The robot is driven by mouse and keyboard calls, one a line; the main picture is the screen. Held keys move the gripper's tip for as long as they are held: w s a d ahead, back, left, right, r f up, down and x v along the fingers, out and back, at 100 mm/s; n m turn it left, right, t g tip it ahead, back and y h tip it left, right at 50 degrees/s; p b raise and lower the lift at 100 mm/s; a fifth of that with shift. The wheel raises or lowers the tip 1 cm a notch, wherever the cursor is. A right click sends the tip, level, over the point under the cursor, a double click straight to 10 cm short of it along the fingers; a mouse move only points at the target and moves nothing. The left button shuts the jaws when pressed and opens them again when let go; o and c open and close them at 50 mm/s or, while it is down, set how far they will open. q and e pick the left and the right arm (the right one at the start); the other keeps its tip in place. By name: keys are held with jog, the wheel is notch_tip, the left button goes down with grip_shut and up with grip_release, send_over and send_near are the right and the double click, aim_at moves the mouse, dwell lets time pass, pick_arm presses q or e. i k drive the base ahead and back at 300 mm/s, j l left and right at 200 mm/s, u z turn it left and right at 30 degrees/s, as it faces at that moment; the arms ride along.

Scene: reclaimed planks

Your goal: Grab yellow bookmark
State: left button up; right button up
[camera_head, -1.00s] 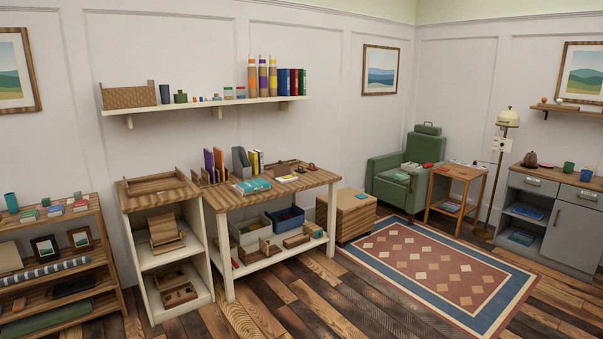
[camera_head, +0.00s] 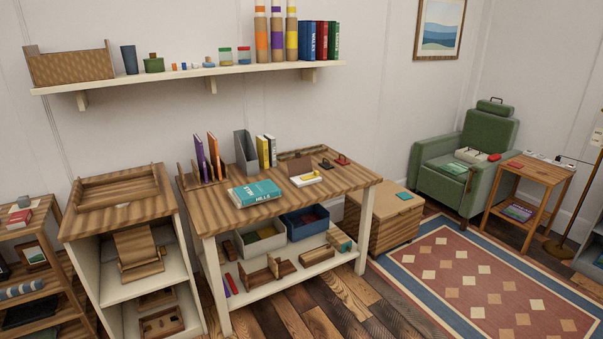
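I cannot pick out a yellow bookmark for certain. On the wooden desk (camera_head: 330,190) lies a small white item with yellow at its edge (camera_head: 306,179), possibly a pad or box, to the right of a teal book (camera_head: 255,193). A yellow-spined book (camera_head: 262,151) stands upright beside a grey file holder (camera_head: 245,151) at the back of the desk. Neither of my grippers is in view.
A wooden rack with upright books (camera_head: 205,165) stands on the desk's left. A wooden chest (camera_head: 398,222) stands right of the desk. The patterned rug (camera_head: 470,275) and nearby floor are clear.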

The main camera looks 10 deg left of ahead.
aim_at(315, 173)
jog(key=i+l+u, duration=0.1)
jog(key=i, duration=0.45)
jog(key=i+l+u, duration=0.1)
jog(key=i, duration=0.4)
